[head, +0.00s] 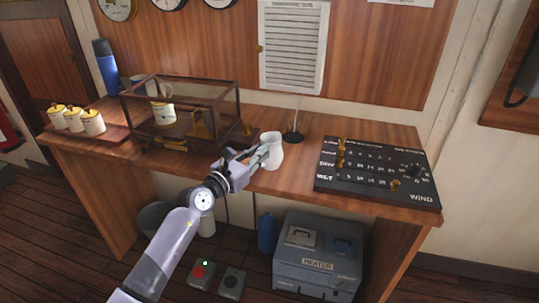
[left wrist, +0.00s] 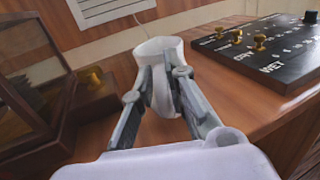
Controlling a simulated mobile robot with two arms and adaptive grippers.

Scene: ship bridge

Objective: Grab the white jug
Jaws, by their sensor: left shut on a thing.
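The white jug (head: 271,152) stands upright on the wooden desk near its front edge, in the middle of the head view. My left gripper (head: 262,155) reaches it from the front left and is shut on it. In the left wrist view the jug (left wrist: 159,55) is between the two fingers of my left gripper (left wrist: 160,90), which touch its sides. The fingers hide part of its body. I cannot tell whether its base rests on the desk. My right gripper is not in view.
A glass case (head: 185,110) stands left of the jug. A black WIND panel (head: 375,172) with brass knobs lies to its right. A small black stand (head: 293,137) is just behind. Several white lidded canisters (head: 92,123) are at the far left. A heater box (head: 318,255) is under the desk.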

